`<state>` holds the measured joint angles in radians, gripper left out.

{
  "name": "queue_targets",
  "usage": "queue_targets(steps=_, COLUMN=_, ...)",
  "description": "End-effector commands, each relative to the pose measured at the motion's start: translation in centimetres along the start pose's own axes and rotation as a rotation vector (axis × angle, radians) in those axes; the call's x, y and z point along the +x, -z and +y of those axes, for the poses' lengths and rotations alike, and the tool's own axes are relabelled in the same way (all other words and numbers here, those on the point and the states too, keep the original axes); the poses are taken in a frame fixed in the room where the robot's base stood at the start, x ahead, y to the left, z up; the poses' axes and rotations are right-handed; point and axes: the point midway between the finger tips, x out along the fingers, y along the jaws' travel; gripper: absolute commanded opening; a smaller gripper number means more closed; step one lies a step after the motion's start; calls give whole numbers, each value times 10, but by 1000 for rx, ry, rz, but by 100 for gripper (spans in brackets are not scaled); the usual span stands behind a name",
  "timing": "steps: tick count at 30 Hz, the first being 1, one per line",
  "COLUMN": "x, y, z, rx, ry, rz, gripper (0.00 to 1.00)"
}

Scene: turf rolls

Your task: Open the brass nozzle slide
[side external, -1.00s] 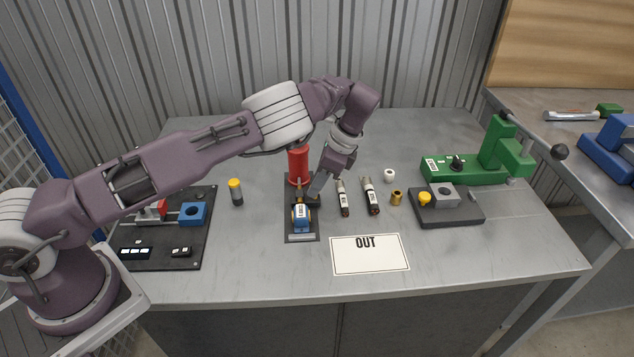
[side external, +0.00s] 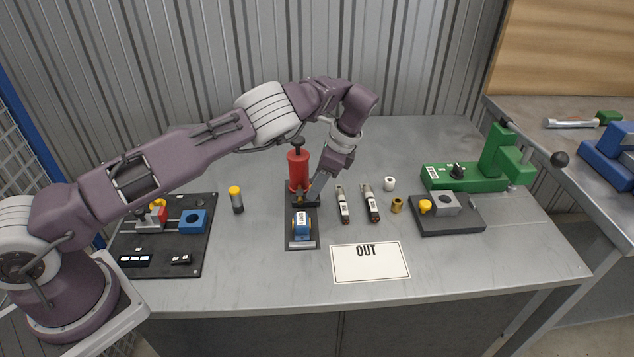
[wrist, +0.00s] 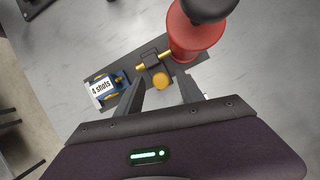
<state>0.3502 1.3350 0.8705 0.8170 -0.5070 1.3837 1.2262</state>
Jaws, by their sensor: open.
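The brass nozzle (wrist: 148,60) lies on a dark plate, between a red cylinder and a blue block. A round brass knob (wrist: 160,81) sits beside it in the wrist view. My gripper (wrist: 160,92) is open, with one finger on each side of the knob; contact cannot be told.
A yellow-capped cylinder (side external: 237,200) stands to the left. An "OUT" card (side external: 370,264) lies in front. A black panel (side external: 190,255) is far left; a green fixture (side external: 460,178) is right.

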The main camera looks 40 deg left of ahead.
Motion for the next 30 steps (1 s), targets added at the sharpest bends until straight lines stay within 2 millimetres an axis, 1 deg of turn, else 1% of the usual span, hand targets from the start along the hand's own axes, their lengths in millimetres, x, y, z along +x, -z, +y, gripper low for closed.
queue_targets(steps=2, x=-1, y=0, z=0, rx=0, ry=0, rz=0, gripper=45)
queue_targets(steps=5, x=-10, y=0, z=-1, rx=0, ry=2, rz=2, gripper=45)
queue_targets(steps=11, x=-51, y=0, z=-2, rx=0, ry=5, rz=2, gripper=45)
queue_targets(steps=15, x=-64, y=0, z=-2, rx=-1, ry=2, rz=3, gripper=45)
queue_targets(steps=19, x=-70, y=0, z=0, rx=1, ry=1, rz=0, gripper=45)
queue_targets(steps=28, x=-72, y=-1, z=0, rx=-3, ry=0, rz=1, gripper=45)
queue_targets(steps=29, x=-74, y=-3, z=-1, rx=-14, ry=1, rz=7, gripper=45)
queue_targets(steps=30, x=-83, y=-8, z=-5, rx=-47, ry=1, rz=26, gripper=45)
